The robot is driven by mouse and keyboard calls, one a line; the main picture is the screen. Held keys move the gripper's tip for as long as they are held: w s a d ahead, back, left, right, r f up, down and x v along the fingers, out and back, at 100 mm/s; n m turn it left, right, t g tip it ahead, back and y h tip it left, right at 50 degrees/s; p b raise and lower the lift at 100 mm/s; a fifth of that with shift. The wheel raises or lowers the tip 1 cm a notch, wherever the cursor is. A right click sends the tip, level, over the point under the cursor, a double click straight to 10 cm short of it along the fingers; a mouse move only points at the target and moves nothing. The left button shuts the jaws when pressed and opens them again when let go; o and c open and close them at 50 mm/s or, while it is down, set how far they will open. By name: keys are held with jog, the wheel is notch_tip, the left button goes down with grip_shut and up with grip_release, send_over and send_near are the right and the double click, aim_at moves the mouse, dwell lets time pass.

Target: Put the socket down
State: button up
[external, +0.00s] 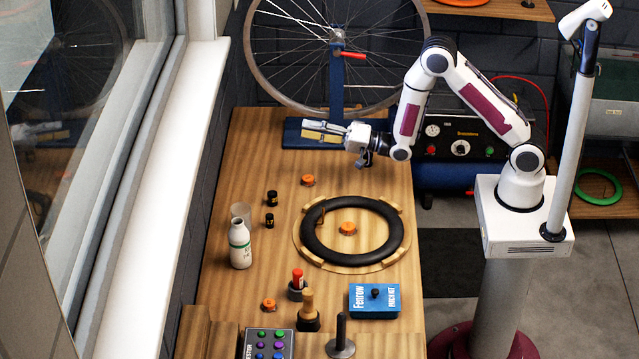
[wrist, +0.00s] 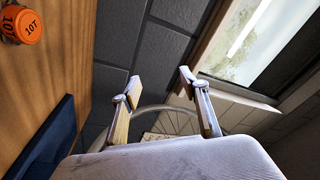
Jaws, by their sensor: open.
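Two small black sockets stand upright on the wooden bench in the external view: one socket (external: 271,197) and, just in front of it, another socket (external: 269,220). My gripper (external: 312,131) is above the back of the bench, pointing left toward the window, well apart from both sockets. In the wrist view my gripper (wrist: 160,84) has its two fingers spread with nothing between them. The sockets do not show in the wrist view.
Orange cap-like pieces lie on the bench; one orange piece marked 10T (wrist: 27,25) shows in the wrist view. A black tyre ring (external: 313,243), a white bottle (external: 240,245) and a blue box (external: 374,300) occupy the bench. A bicycle wheel (external: 262,60) stands behind my gripper.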

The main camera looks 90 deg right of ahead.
aim_at(366, 159)
jog(key=s+d+m+g+h, duration=0.1)
jog(key=d+m+g+h, duration=0.5)
jog(key=m, duration=0.6)
jog(key=s+d+m+g+h, duration=0.1)
jog(key=d+m+g+h, duration=0.25)
jog(key=m+h, duration=0.6)
jog(key=s+a+f+m+g+y, duration=0.1)
jog(key=s+a+f+m+g, duration=0.2)
jog(key=m, duration=0.4)
jog(key=s+a+f+m+g+y, duration=0.1)
jog(key=s+a+f+m+g, duration=0.2)
jog(key=s+f+m+g, duration=0.2)
jog(key=s+a+f+m+g+y, duration=0.2)
jog(key=s+a+f+m+g, duration=0.1)
jog(key=m, duration=0.7)
jog(key=shift+s+a+f+g, duration=0.1)
jog(key=shift+s+f+g, duration=0.15)
jog(key=shift+s, duration=0.3)
jog(key=shift+s+a+f+g, duration=0.15)
jog(key=shift+s+g, duration=0.15)
jog(key=shift+s, duration=0.2)
jog(key=shift+d, duration=0.15)
jog(key=shift+x, duration=1.2)
jog(key=shift+s, duration=0.1)
jog(key=shift+s+x, duration=0.1)
jog(key=shift+x, duration=1.2)
jog(key=shift+s+x, duration=0.15)
jog(key=shift+x, duration=1.15)
